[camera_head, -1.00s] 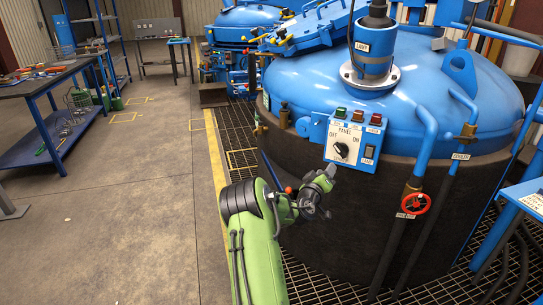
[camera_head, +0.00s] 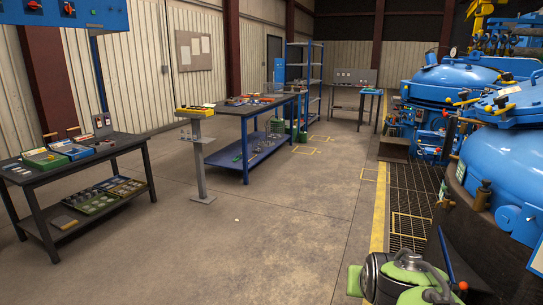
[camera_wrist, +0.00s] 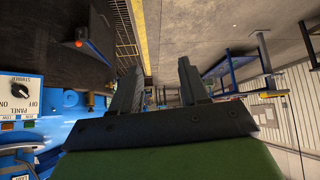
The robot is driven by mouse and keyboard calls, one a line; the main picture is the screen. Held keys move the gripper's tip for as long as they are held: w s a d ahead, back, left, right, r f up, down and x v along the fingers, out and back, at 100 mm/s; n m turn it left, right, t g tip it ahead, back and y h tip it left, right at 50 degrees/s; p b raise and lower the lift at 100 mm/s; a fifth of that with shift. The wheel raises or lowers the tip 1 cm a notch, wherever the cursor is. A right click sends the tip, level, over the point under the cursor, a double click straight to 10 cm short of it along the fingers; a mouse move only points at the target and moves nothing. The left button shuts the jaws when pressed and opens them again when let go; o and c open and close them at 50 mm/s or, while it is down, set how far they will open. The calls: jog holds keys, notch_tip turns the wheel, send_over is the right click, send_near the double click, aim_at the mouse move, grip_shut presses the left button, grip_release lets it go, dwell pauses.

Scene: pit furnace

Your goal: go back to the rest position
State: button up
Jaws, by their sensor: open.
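My gripper (camera_wrist: 160,90) shows in the wrist view with its two dark fingers apart and nothing between them. In the head view only part of my green arm shows at the bottom right; the gripper is not visible there. In the wrist view the white panel (camera_wrist: 20,98) with its selector knob, on the blue furnace, is at the left edge, beside the gripper and apart from it. The blue furnace (camera_head: 500,165) is at the right edge of the head view, with its dark lower wall.
A dark table (camera_head: 130,146) with boxes and trays stands at the left. A pedestal (camera_head: 199,160) with a yellow box and a workbench (camera_head: 246,109) stand in the middle. The concrete floor (camera_head: 270,240) is clear up to the yellow line (camera_head: 379,215) and floor grating (camera_head: 412,190).

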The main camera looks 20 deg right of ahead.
jog(key=s+a+f+n+g+y, duration=0.15)
jog(key=s+a+n+y, duration=0.35)
jog(key=s+a, duration=1.05)
notch_tip(320, 180, up, 17)
jog(key=w+a+n+p, duration=0.1)
jog(key=w+p, duration=0.1)
jog(key=p, duration=1.5)
jog(key=shift+h, duration=0.3)
jog(key=shift+r, duration=0.15)
